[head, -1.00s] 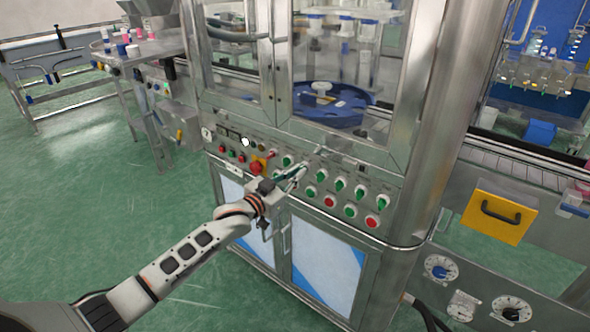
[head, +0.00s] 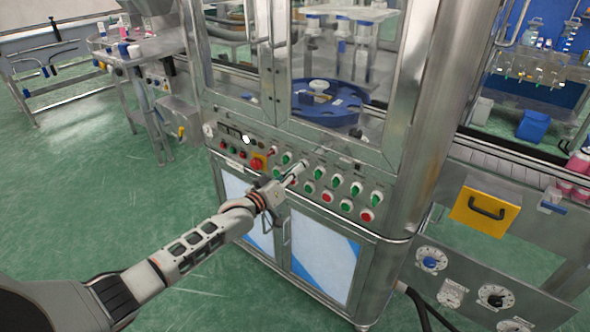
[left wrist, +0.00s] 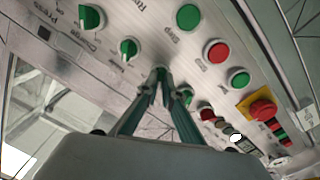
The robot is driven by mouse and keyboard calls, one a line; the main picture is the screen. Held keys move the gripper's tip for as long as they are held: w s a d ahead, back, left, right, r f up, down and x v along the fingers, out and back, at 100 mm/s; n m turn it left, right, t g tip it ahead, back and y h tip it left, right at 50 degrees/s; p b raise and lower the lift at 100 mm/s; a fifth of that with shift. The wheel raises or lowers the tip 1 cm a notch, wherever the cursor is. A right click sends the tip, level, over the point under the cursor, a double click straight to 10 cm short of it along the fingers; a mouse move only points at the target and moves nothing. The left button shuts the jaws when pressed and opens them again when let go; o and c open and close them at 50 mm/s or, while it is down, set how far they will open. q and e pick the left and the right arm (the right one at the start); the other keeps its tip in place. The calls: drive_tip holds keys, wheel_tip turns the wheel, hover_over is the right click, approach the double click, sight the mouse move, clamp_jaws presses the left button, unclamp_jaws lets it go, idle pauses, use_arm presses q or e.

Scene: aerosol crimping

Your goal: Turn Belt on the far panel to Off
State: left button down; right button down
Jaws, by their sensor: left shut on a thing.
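The steel control panel (head: 345,194) on the front of the glazed machine carries a row of green selector knobs (head: 338,180) above green and red push buttons (head: 327,197). My left gripper (head: 301,167) is at the upper row of this panel. In the left wrist view my left gripper (left wrist: 162,76) is shut on a green knob, which the fingers mostly hide. Two other green knobs (left wrist: 130,48) stand free beside it, up and to the left. The printed labels are too small or blurred to tell which one reads Belt. My right gripper is not in view.
A red emergency button on a yellow plate (left wrist: 262,108) sits on the same panel. A yellow drawer with a black handle (head: 487,210) and a dial panel (head: 470,285) stand at the right.

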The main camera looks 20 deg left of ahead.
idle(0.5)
use_arm(q)
drive_tip(key=c, duration=2.2)
unclamp_jaws()
drive_tip(key=v, duration=1.2)
drive_tip(key=s+d+f+m+g+y, duration=0.1)
drive_tip(key=s+d+f+m+g, duration=0.1)
drive_tip(key=s+f, duration=0.5)
drive_tip(key=s+d+f+m+g+y, duration=0.1)
drive_tip(key=s+d+f+m+g, duration=0.1)
drive_tip(key=s+f, duration=0.5)
drive_tip(key=s+d+f+m+g+y, duration=0.1)
drive_tip(key=s+f, duration=0.6)
drive_tip(key=s, duration=1)
drive_tip(key=shift+s+d+f+m+g, duration=0.1)
drive_tip(key=shift+d+f+m+g, duration=0.1)
drive_tip(key=shift+d+m+g, duration=0.65)
